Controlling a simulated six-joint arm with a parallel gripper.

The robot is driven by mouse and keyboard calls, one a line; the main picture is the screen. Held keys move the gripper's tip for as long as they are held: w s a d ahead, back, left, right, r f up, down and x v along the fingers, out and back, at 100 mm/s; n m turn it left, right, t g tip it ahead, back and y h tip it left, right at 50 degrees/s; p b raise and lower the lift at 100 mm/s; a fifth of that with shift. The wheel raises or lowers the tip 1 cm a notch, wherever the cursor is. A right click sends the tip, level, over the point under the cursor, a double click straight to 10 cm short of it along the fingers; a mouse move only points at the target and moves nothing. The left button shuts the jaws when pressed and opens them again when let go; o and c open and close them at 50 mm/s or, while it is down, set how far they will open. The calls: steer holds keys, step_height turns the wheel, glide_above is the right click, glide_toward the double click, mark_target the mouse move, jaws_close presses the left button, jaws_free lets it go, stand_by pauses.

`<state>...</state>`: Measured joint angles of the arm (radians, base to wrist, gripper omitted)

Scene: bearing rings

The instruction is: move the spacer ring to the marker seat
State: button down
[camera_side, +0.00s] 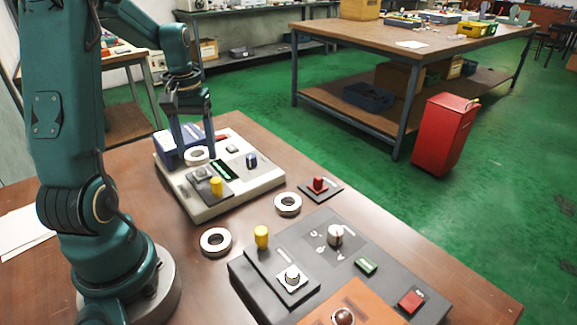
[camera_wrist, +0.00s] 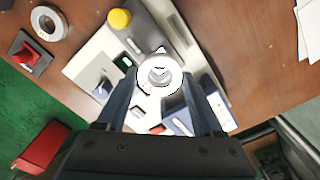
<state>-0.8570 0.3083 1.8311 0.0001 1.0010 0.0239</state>
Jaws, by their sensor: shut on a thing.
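My gripper (camera_side: 195,146) is shut on a white ring (camera_side: 196,156), held above the pale console (camera_side: 240,194). In the wrist view the held ring (camera_wrist: 175,73) lies between my fingertips (camera_wrist: 160,82), and a grey round shape shows through its hole. A grey seat (camera_side: 203,173) stands on the console's dark plate beside a yellow post (camera_side: 216,187). Another light seat (camera_side: 292,277) is on the dark grey console (camera_side: 265,288). I cannot tell which seat is the marker seat, nor the gap below the ring.
Two more rings lie on the brown table, one near the middle (camera_side: 288,204) and one nearer my base (camera_side: 215,242). A red knob on a dark plate (camera_side: 318,186) is to the right. A blue box (camera_side: 174,146) stands at the pale console's back, close to my fingers.

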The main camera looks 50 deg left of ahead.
step_height(320, 180, up, 5)
steer(key=m, duration=1.2)
glide_toward(292, 273)
steer(key=shift+w+a+f, duration=0.15)
steer(key=shift+w+a, duration=0.05)
steer(key=shift+a, duration=0.05)
steer(key=shift+s+d+f, duration=0.1)
steer(key=shift+s+d, duration=0.05)
steer(key=shift+d, duration=0.05)
steer(key=shift+f, duration=1.95)
steer(key=shift+f, duration=0.7)
steer(key=shift+f, duration=0.3)
